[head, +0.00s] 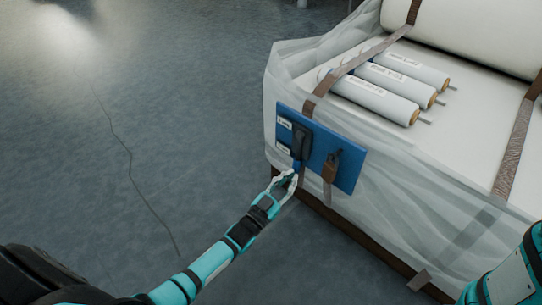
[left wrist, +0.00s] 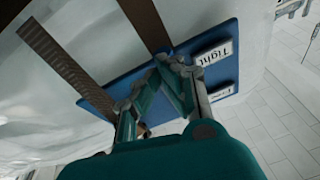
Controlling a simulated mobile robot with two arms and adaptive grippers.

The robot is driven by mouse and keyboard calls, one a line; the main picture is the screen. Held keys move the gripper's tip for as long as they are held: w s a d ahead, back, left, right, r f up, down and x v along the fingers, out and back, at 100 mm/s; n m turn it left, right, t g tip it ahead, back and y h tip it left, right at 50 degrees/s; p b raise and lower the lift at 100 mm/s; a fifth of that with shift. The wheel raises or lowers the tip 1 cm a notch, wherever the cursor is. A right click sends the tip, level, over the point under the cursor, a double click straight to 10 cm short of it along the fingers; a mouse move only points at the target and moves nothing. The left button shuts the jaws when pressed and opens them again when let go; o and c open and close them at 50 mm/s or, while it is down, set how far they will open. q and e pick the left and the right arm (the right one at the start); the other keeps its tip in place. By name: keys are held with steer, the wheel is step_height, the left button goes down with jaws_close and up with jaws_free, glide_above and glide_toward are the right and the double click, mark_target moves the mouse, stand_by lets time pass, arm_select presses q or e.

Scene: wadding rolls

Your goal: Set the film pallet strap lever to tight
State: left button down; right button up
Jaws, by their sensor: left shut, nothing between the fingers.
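A blue panel (head: 342,168) is fixed to the front of the wrapped pallet; it fills the middle of the left wrist view (left wrist: 231,74). A black lever unit (head: 300,140) sits on its left part, beside two white labels. In the left wrist view, one label (left wrist: 213,53) reads "Tight" and the other (left wrist: 222,92) seems to read "Free". My left gripper (head: 288,178) is shut and empty, close below the lever's lower end; contact cannot be told. In the left wrist view its fingers (left wrist: 150,82) cover the lever. My right gripper is out of view.
Several white rolls (head: 375,99) lie on top.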

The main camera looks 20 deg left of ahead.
arm_select(q)
steer(key=shift+w+f, duration=0.1)
steer(key=shift+w, duration=0.1)
steer(key=shift+d, duration=0.1)
steer(key=v, duration=1.2)
stand_by(0.6)
